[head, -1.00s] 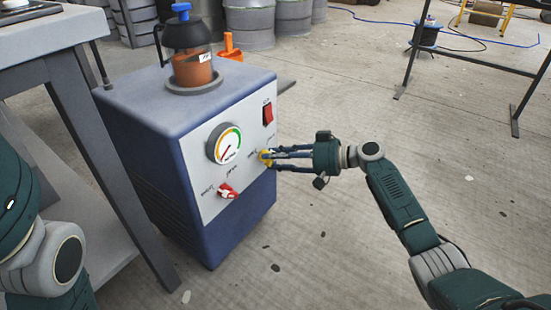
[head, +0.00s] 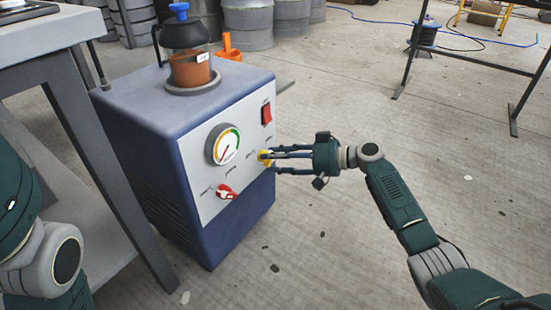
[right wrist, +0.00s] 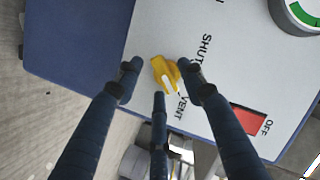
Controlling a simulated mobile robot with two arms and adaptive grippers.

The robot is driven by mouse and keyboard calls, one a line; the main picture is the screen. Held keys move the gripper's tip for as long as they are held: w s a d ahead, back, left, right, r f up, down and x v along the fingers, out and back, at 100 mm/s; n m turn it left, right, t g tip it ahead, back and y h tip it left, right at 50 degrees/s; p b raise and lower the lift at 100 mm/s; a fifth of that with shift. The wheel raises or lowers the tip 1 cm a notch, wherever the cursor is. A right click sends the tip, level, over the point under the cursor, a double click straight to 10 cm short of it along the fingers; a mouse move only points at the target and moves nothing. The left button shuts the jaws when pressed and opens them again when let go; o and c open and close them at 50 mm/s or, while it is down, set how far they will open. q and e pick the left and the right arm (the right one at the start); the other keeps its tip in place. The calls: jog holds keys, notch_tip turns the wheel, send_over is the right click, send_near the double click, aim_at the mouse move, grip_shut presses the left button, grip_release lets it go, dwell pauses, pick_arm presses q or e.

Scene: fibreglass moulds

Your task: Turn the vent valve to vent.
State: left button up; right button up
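The blue and grey pump unit (head: 150,105) stands on the floor with its pale panel facing right. The yellow vent valve knob (right wrist: 166,73) is on that panel, and its white mark points towards the VENT lettering (right wrist: 182,106). The knob also shows in the head view (head: 265,156), partly hidden by fingers. My right gripper (right wrist: 158,76) has its three fingers spread around the knob; a gap shows on the left finger's side, while contact by the right finger cannot be told. My left gripper is out of view; only part of my left arm shows.
The panel also has a gauge (head: 224,145), a red switch (head: 266,113) and a red knob (head: 226,192). A jar (head: 190,70) with orange-brown contents stands on top. A grey table (head: 55,45) is close on the left. Floor to the right is mostly clear.

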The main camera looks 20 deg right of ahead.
jog(key=v, duration=1.2)
jog(key=shift+f, duration=0.15)
